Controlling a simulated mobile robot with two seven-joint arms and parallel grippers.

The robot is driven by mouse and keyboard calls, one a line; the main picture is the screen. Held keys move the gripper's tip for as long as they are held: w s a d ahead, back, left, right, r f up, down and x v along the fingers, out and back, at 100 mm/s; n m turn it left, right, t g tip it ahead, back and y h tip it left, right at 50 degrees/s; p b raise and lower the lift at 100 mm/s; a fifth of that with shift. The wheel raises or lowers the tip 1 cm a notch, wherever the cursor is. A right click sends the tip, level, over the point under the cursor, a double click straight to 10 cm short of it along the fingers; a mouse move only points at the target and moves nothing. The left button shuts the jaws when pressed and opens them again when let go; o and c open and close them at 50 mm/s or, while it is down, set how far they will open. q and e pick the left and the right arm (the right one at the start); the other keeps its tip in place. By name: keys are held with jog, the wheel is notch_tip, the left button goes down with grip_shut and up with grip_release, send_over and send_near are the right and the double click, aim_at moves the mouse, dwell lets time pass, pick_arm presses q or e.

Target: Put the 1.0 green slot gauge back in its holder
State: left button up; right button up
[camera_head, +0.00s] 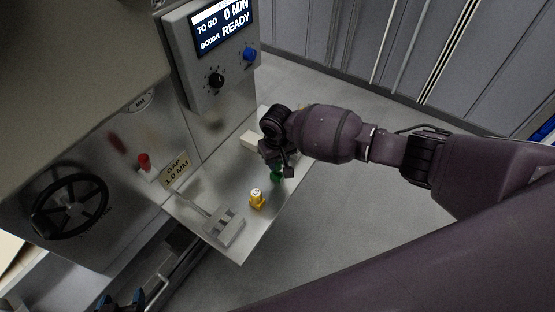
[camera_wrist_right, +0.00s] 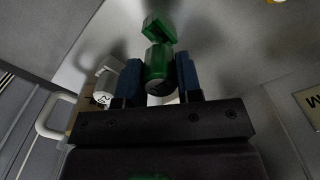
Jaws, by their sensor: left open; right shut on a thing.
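My right gripper (camera_wrist_right: 160,80) is shut on the green slot gauge (camera_wrist_right: 160,62), with a blue finger on each side of its round body. The gauge's angular green end points away from the gripper. In the head view, the green gauge (camera_head: 277,176) shows just below my right gripper (camera_head: 280,170), above the right part of the metal shelf. I cannot clearly tell which piece is its holder; a pale block (camera_head: 250,140) stands at the back of the shelf, partly hidden by my wrist. My left gripper (camera_head: 120,302) is open at the bottom left edge, mostly cut off.
A yellow gauge (camera_head: 257,199) stands on the metal shelf (camera_head: 240,180). A grey slotted piece (camera_head: 225,228) lies near the front edge. A gap sign (camera_head: 176,172), red knob (camera_head: 144,162) and handwheel (camera_head: 70,205) are left. In the wrist view, a white marked piece (camera_wrist_right: 103,97) is close by.

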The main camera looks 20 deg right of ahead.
pick_arm(q)
jog(key=shift+w+r, duration=0.2)
jog(key=shift+s+f, duration=0.1)
jog(key=shift+s, duration=0.05)
jog(key=shift+s+f, duration=0.35)
jog(key=shift+s, duration=0.05)
pick_arm(e)
jog(key=shift+f, duration=0.4)
pick_arm(q)
jog(key=shift+w, duration=0.4)
pick_arm(e)
jog(key=shift+f, duration=0.45)
pick_arm(q)
jog(key=shift+b, duration=0.3)
pick_arm(e)
jog(key=shift+f, duration=0.15)
pick_arm(q)
jog(key=shift+s+f, duration=0.15)
pick_arm(e)
jog(key=shift+f, duration=0.15)
jog(key=shift+f, duration=0.25)
pick_arm(q)
jog(key=shift+s+a+f, duration=0.1)
jog(key=shift+s+f, duration=0.25)
jog(key=shift+s, duration=0.1)
pick_arm(e)
jog(key=shift+f, duration=0.1)
